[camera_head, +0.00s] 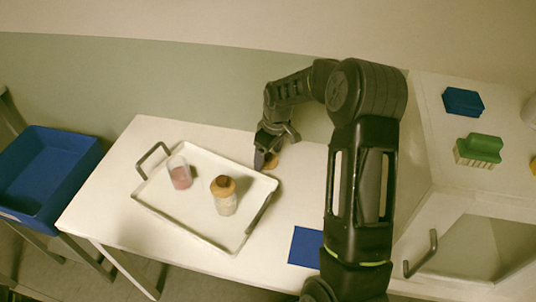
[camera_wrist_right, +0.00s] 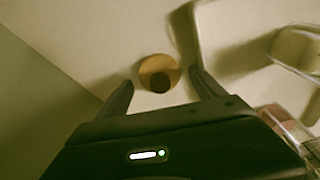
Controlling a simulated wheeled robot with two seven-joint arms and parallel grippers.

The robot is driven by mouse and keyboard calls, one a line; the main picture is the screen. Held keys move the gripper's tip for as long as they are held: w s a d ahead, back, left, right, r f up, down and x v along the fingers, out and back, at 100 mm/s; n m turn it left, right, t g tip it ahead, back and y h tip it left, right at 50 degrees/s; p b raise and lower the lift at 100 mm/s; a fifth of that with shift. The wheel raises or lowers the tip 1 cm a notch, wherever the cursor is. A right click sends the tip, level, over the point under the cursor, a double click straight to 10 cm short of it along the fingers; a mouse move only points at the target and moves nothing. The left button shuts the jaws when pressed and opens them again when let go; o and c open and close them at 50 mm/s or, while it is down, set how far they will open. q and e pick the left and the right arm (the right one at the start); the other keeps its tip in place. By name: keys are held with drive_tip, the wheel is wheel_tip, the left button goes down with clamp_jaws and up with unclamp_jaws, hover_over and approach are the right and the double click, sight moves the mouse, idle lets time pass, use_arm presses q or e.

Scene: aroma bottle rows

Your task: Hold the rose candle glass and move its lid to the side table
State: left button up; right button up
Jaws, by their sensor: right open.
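The rose candle glass (camera_head: 180,174) stands in the left part of the white tray (camera_head: 190,228). It is clear, has no lid on it and holds pink wax. A round wooden lid with a dark knob (camera_head: 273,162) lies on the white table (camera_head: 292,175), just outside the tray's back right corner. In the right wrist view the lid (camera_wrist_right: 159,73) sits between my spread fingertips. My right gripper (camera_head: 265,160) is open and empty at the lid; I cannot tell whether a finger touches it. My left gripper is not in view.
A pale jar (camera_head: 226,204) with a wooden lid stands in the tray's middle. A blue mat (camera_head: 305,247) lies front right on the table. A blue bin (camera_head: 48,170) is at left. A cabinet at right carries a blue block (camera_head: 462,101) and a green brush-like item (camera_head: 480,149).

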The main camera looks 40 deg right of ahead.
sight(273, 162)
wheel_tip(273, 162, up, 12)
drive_tip(key=s+p, duration=0.1)
drive_tip(key=p, duration=0.5)
drive_tip(key=shift+s+d+f, duration=0.2)
drive_tip(key=shift+s+d, duration=0.1)
drive_tip(key=shift+s, duration=0.05)
